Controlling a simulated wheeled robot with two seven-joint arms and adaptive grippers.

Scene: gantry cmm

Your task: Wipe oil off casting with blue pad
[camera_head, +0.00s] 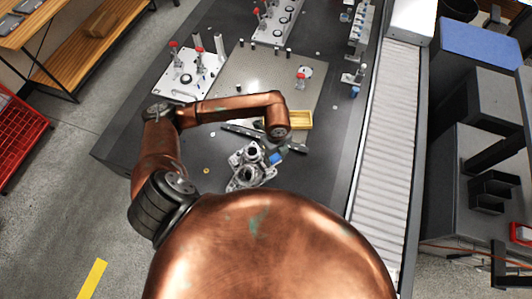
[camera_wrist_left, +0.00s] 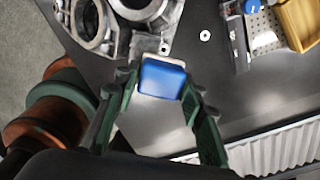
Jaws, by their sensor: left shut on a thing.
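The blue pad (camera_head: 276,157) is small and block-like, with a pale layer along one edge. My left gripper (camera_wrist_left: 160,90) is shut on the pad (camera_wrist_left: 163,79), one finger on each side of it. The casting (camera_head: 244,177) is a grey metal part with round bores, lying on the dark table just left of the pad. In the left wrist view the casting (camera_wrist_left: 92,22) is at the top left, and the pad is close to its flange. I cannot tell whether they touch. No oil can be made out. My right gripper is not in view.
A yellow tray (camera_head: 300,120) lies behind the gripper, near a grey plate (camera_head: 240,75) with fixtures and red-knobbed clamps (camera_head: 187,80). A roller conveyor (camera_head: 385,130) runs along the table's right side. The dark table (camera_head: 318,180) is clear right of the casting.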

